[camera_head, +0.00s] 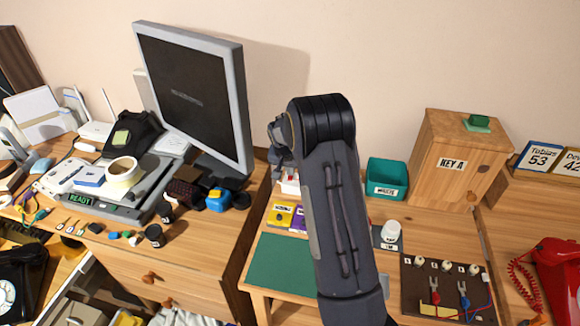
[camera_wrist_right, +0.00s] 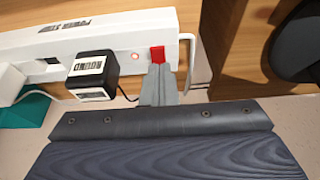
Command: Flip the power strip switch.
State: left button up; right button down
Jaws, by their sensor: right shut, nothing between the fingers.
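The white power strip (camera_wrist_right: 112,36) runs across the upper left of the right wrist view, with printed lettering on it. Its red switch (camera_wrist_right: 157,53) sits near the strip's right end. A small reddish light (camera_wrist_right: 135,56) shows just left of the switch. My right gripper (camera_wrist_right: 157,70) is shut and empty, its fingertips right at the lower edge of the red switch; I cannot tell whether they touch it. In the head view my right arm stands in front of the desk and its gripper (camera_head: 280,152) is largely hidden. My left gripper is not in view.
A black plug block (camera_wrist_right: 92,75) with a white label sits in the strip, left of my fingers. A green bin (camera_head: 387,178) and a wooden key box (camera_head: 459,160) stand right of my arm. A monitor (camera_head: 195,90) stands to the left.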

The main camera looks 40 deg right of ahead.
jog(key=shift+d+f+p, duration=0.1)
jog(key=shift+d+p, duration=0.05)
jog(key=shift+p, duration=0.15)
jog(key=shift+f+g+y, duration=0.2)
jog(key=shift+g+y, duration=0.1)
jog(key=shift+s+a, duration=0.1)
jog(key=shift+a, duration=0.1)
jog(key=shift+s+a, duration=0.45)
jog(key=shift+a, duration=0.1)
